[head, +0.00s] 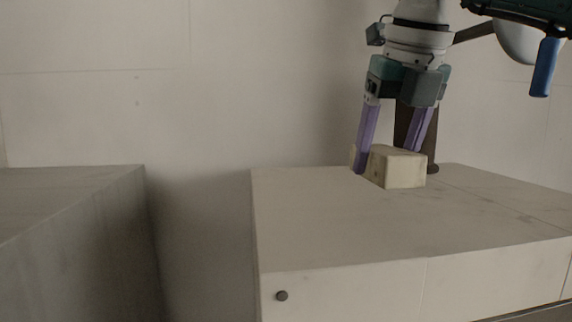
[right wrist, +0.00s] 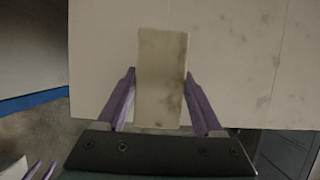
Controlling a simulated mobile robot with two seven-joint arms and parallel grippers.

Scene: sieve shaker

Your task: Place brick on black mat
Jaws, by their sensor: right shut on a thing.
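A pale cream brick (head: 404,169) is between the purple fingers of my right gripper (head: 387,160). The gripper points down and is shut on it. The brick is over the pale worktop, near its back edge; I cannot tell whether it touches the top. In the right wrist view the brick (right wrist: 161,75) lies lengthwise between the two fingers, with dark smudges on its face. Two small purple fingers at the lower left of that view look like my left gripper (right wrist: 40,171); its opening is unclear. I see no black mat in either view.
The pale worktop (head: 330,215) is bare in front and to the left of the brick. A separate grey block (head: 70,205) stands at the left, across a gap. A plain wall (head: 250,80) is behind. A dark post (head: 432,150) stands just behind the brick.

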